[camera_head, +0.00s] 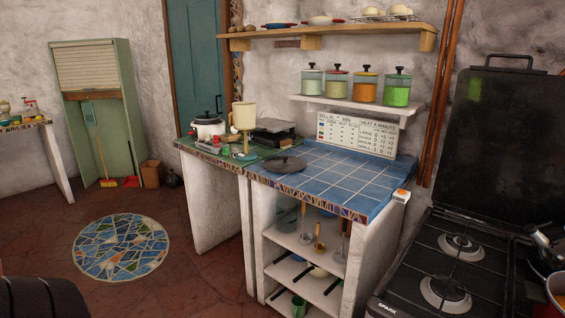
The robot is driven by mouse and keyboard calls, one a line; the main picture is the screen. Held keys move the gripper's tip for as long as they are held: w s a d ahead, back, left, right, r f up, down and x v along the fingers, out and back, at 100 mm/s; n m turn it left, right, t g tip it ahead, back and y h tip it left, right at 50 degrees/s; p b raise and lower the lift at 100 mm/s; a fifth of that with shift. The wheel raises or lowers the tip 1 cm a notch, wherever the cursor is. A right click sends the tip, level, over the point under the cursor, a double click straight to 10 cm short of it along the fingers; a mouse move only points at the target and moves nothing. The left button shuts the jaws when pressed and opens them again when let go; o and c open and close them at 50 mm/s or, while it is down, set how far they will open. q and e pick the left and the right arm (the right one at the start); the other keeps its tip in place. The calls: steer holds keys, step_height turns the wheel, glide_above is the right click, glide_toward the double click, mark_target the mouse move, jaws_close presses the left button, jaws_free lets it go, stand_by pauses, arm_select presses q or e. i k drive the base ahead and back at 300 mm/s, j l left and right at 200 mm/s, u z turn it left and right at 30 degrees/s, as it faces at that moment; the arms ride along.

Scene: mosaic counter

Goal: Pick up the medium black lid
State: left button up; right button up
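A round black lid (286,164) with a small knob lies flat on the tiled counter (345,180), near its left side where the blue tiles meet the green part. Nothing covers it. I cannot make out either of my grippers in the head view. The lid lies apart from any gripper that I can see.
Lidded jars (365,86) line a shelf above. A black stove (450,265) stands at right. The blue tiles right of the lid are clear.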

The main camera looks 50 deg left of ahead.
mark_target(281, 164)
steer(key=i+j, duration=0.15)
steer(key=j, duration=0.55)
steer(key=i+j, duration=0.1)
steer(key=j, duration=0.55)
steer(key=i+j+z, duration=0.1)
steer(key=j, duration=0.6)
steer(key=i+j, duration=0.15)
steer(key=j, duration=0.5)
steer(key=i+j+z, duration=0.1)
steer(key=j, duration=0.6)
